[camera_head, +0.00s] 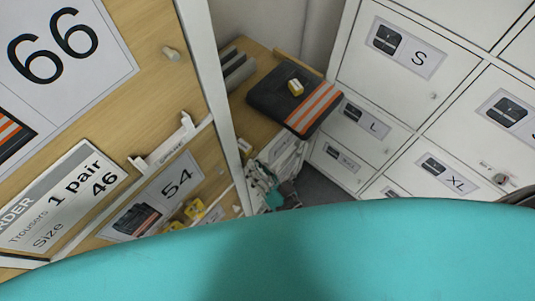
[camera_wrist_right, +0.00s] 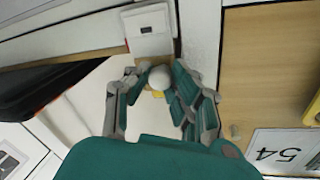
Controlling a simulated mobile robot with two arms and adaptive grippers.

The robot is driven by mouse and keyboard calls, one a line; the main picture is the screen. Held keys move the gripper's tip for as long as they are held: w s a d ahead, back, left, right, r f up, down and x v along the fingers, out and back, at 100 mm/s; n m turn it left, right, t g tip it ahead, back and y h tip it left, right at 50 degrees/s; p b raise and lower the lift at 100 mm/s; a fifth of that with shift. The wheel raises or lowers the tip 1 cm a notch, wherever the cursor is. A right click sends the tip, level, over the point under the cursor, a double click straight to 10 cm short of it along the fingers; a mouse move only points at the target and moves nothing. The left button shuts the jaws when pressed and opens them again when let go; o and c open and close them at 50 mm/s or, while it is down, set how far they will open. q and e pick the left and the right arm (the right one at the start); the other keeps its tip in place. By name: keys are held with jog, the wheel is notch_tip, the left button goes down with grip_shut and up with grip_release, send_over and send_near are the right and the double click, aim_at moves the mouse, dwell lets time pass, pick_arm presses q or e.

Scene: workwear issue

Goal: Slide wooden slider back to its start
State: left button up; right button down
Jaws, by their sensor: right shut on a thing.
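My right gripper (camera_wrist_right: 158,88) has its grey and teal fingers closed around a pale round knob (camera_wrist_right: 160,77) in the right wrist view. The knob sits just below a white block with a dark slot (camera_wrist_right: 149,30), at a narrow wooden piece (camera_wrist_right: 170,58) that I take for the wooden slider. Most of the slider is hidden by the fingers and the block. In the head view the right gripper (camera_head: 264,188) is small, low in the gap beside the wooden cabinet. My left gripper is not in view.
Folded dark trousers with orange stripes (camera_head: 295,100) lie on a wooden top, with a yellow tag (camera_head: 295,87) on them. White lockers marked S, L and XL (camera_head: 395,80) stand right. Wooden doors marked 66 and 54 (camera_head: 150,190) stand left. My teal body covers the bottom.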

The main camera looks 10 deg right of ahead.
jog(key=shift+s+a, duration=0.15)
jog(key=shift+a, duration=0.05)
jog(key=c, duration=1.4)
grip_release()
jog(key=shift+s+a, duration=0.1)
jog(key=v, duration=1.2)
